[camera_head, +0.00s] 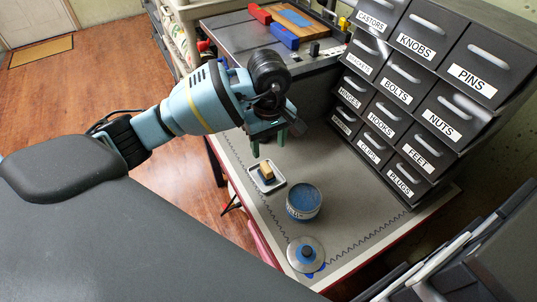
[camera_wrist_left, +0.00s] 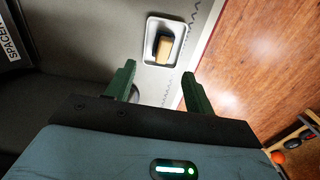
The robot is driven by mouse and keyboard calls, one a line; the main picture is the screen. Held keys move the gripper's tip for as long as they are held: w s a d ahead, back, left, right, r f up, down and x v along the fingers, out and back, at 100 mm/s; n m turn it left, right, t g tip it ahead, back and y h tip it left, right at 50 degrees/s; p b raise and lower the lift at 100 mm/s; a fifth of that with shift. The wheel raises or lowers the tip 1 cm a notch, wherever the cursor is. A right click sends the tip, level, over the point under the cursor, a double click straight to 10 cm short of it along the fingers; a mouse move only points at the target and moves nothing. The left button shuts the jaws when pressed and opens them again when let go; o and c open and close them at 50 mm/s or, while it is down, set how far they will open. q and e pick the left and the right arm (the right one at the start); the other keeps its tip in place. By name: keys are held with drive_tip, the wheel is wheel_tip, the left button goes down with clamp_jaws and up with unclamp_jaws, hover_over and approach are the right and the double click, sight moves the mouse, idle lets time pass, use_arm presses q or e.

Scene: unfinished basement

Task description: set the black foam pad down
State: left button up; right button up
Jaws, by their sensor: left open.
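My left gripper (camera_head: 268,142) is over the grey bench top, with its green fingers pointing down. In the left wrist view (camera_wrist_left: 159,70) the fingers are wide apart with nothing between them. A small white tray (camera_head: 279,184) lies on the bench just below the gripper; it also shows in the left wrist view (camera_wrist_left: 151,24), beyond the fingertips. In it sits a tan block (camera_head: 266,170) with a dark piece (camera_wrist_left: 156,41) along its side. This dark piece may be the black foam pad; I cannot tell for sure. My right gripper is out of view.
A dark labelled drawer cabinet (camera_head: 412,92) lines the back right. A raised surface (camera_head: 238,32) with red and blue pieces is behind. Wooden floor lies left.

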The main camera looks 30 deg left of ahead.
use_arm(q)
drive_tip(key=shift+r, duration=1.2)
drive_tip(key=shift+f, duration=0.1)
idle(0.4)
